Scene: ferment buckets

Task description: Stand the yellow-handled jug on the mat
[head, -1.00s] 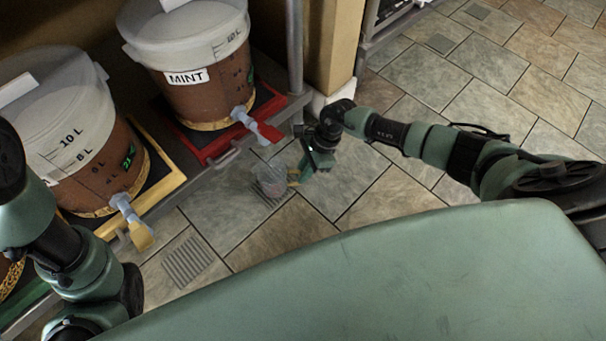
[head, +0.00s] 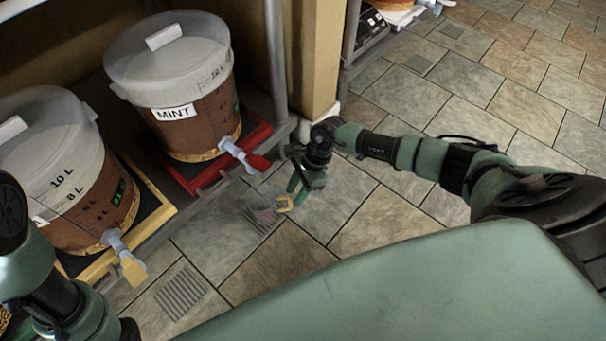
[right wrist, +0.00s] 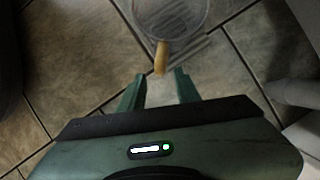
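The clear jug (head: 261,207) with a yellow handle (head: 285,203) is upright, low in front of the shelf. It appears over a grey ribbed square (head: 268,226); whether it touches it I cannot tell. My right gripper (head: 296,192) is at its handle side. In the right wrist view the jug (right wrist: 170,14) is at the top, and its handle (right wrist: 161,57) points at the gap between my open fingers (right wrist: 160,78), with space on both sides. A second ribbed square (head: 180,292) lies further left. My left arm shows, but its gripper is out of frame.
Tiled floor is open to the right.

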